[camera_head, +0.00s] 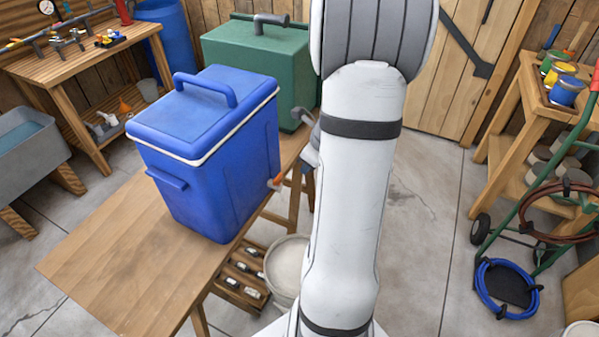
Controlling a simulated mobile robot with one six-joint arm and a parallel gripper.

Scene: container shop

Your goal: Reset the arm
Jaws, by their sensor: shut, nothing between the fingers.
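My white arm rises through the middle of the camera_head view, with a ribbed grey joint at the top. My gripper (304,118) shows only in part, as a small grey piece at the left edge of the arm. It is shut and holds nothing; the rest is hidden behind the arm. It appears beside the right sides of the blue cooler (205,165) and the green container (255,62). Whether it touches either cannot be told.
The cooler stands closed on a wooden table (110,275), whose front left is bare. A white bucket (287,265) and a bottle crate (240,280) are below. A workbench (75,60) stands left, a wooden shelf (535,115) and green hand truck (540,190) right.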

